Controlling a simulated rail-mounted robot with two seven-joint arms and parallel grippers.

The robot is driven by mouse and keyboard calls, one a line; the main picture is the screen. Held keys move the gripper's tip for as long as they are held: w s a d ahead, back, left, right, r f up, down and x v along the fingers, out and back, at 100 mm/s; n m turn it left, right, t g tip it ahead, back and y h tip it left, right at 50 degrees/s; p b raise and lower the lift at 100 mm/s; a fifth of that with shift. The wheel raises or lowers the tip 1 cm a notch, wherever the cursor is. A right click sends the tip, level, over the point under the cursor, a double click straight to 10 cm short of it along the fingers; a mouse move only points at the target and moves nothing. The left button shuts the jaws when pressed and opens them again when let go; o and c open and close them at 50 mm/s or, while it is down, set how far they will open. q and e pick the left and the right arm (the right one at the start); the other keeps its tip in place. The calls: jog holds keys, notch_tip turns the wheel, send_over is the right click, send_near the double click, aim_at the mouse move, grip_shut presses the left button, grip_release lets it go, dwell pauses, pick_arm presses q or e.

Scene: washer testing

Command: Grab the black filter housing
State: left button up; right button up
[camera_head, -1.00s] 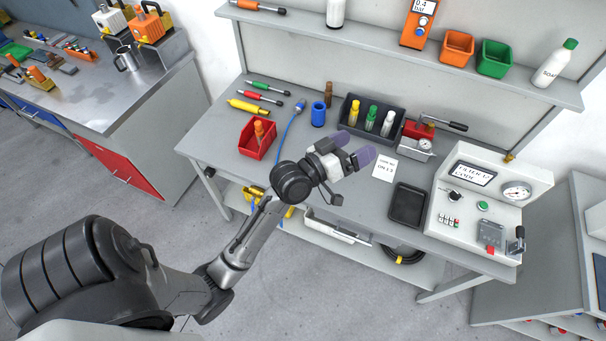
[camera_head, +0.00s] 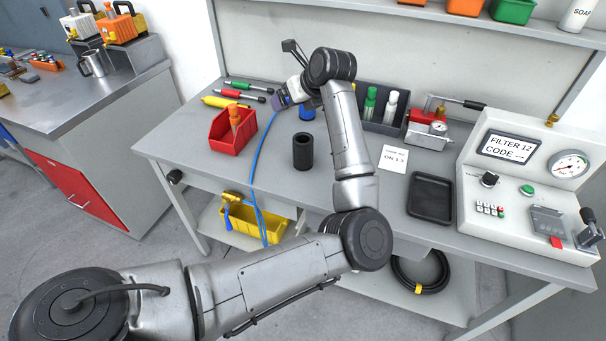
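The black filter housing (camera_head: 303,151) is a short upright black cylinder with an open top, standing on the grey bench (camera_head: 200,140) right of the red bin. My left arm reaches in from the lower left and bends up past the housing's right side. My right gripper is out of view.
A red bin (camera_head: 232,135) stands left of the housing. A blue hose (camera_head: 258,150) runs from near my gripper over the front edge. Behind my arm is a dark rack (camera_head: 398,123). A black tray (camera_head: 432,198) and a test unit (camera_head: 515,185) stand right.

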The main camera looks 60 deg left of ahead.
aim_at(307, 134)
pick_arm(q)
jog(key=w+d+f+t+h+b, duration=0.2)
jog(key=w+d+f+h+b, duration=0.1)
jog(key=d+f+h, duration=0.1)
jog(key=b+x, duration=0.2)
jog(key=x, duration=0.6)
jog(key=shift+w, duration=0.15)
jog(key=shift+b+x, duration=1.25)
jog(key=shift+x, duration=1.35)
jog(key=shift+d, duration=0.15)
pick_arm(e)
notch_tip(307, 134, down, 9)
pick_arm(q)
jog(key=shift+c, duration=0.3)
jog(key=c, duration=1.2)
jog(key=shift+c, duration=0.6)
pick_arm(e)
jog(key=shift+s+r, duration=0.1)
pick_arm(q)
jog(key=shift+r, duration=0.1)
